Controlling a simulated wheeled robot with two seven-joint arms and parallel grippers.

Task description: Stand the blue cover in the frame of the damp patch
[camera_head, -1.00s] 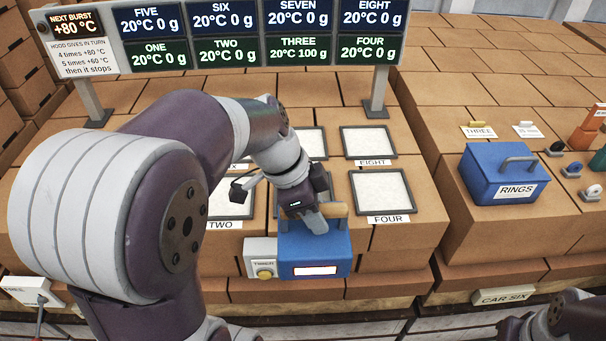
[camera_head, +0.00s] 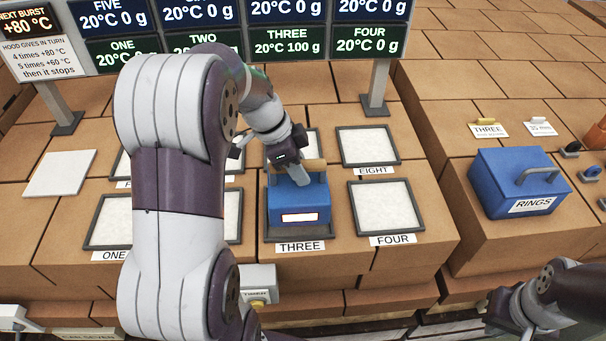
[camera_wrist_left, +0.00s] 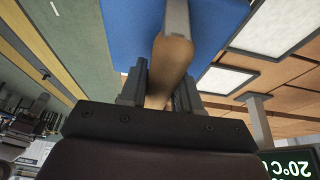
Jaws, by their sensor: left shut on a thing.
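The blue cover (camera_head: 297,206) has a wooden handle (camera_head: 313,164) on top and a lit white panel on its front. My left gripper (camera_head: 300,168) is shut on that handle, as the left wrist view also shows at the handle (camera_wrist_left: 172,62). The cover is over the frame labelled THREE and hides most of it; the front rim of that frame (camera_head: 298,234) shows. I cannot tell whether the cover touches the patch. The display reads 100 g for THREE and 0 g for the others. My right gripper (camera_head: 498,308) is low at the right edge, its fingers unclear.
Framed patch FOUR (camera_head: 385,206) lies close on the right, EIGHT (camera_head: 366,146) behind it. The display board (camera_head: 225,30) stands on posts behind. A timer box (camera_head: 258,283) is in front. A blue RINGS box (camera_head: 515,182) stands at right. A white square (camera_head: 60,172) lies at left.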

